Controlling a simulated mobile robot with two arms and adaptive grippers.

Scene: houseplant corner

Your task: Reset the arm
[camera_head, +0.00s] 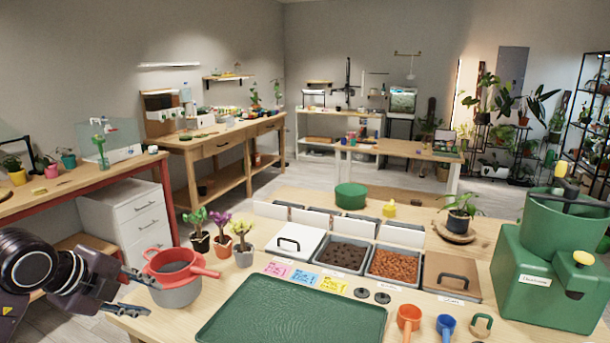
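My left gripper (143,294) comes in from the left at the table's front left corner. Its two dark fingers are spread apart with nothing seen between them. Just right of the fingertips stands a grey pot (178,294) with a red strainer-like piece (180,265) with a handle on top. I cannot tell whether a finger touches the pot. My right gripper is not in view.
The wooden table (500,327) holds a green tray (290,312), bins of dark soil (342,254) and brown pellets (397,266), small potted plants (243,243), an orange cup (409,318), a blue cup (445,326) and a big green machine (545,275).

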